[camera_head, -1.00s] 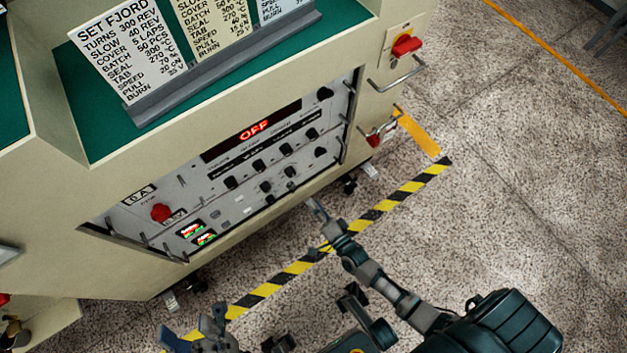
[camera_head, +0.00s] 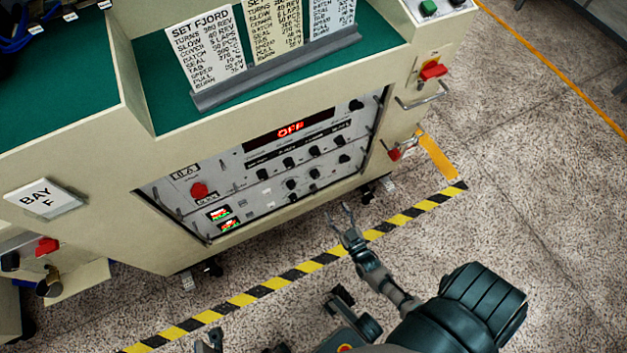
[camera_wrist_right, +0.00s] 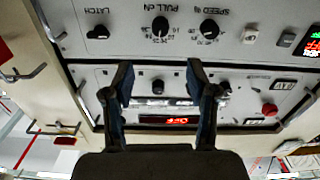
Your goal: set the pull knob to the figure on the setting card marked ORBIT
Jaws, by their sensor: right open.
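The pull knob (camera_head: 314,173) is a black knob in the bottom row of the grey control panel (camera_head: 222,185). In the right wrist view, which shows the panel upside down, the pull knob (camera_wrist_right: 160,27) sits between the latch knob (camera_wrist_right: 98,32) and the speed knob (camera_wrist_right: 209,28). Its exact figure is too small to read. My right gripper (camera_head: 347,212) is open and empty, in front of the panel and apart from it. Three setting cards stand on top; one reads SET FJORD (camera_head: 206,48). The other two titles are cut off, so I cannot see ORBIT. My left gripper (camera_head: 208,342) barely shows at the bottom edge.
A red display (camera_head: 290,130) reads OFF. Other knobs and a red button (camera_head: 199,190) sit close by on the panel. A metal handle (camera_head: 423,98) and a red switch (camera_head: 432,72) stick out at the right. Striped floor tape (camera_head: 300,270) runs before the cabinet.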

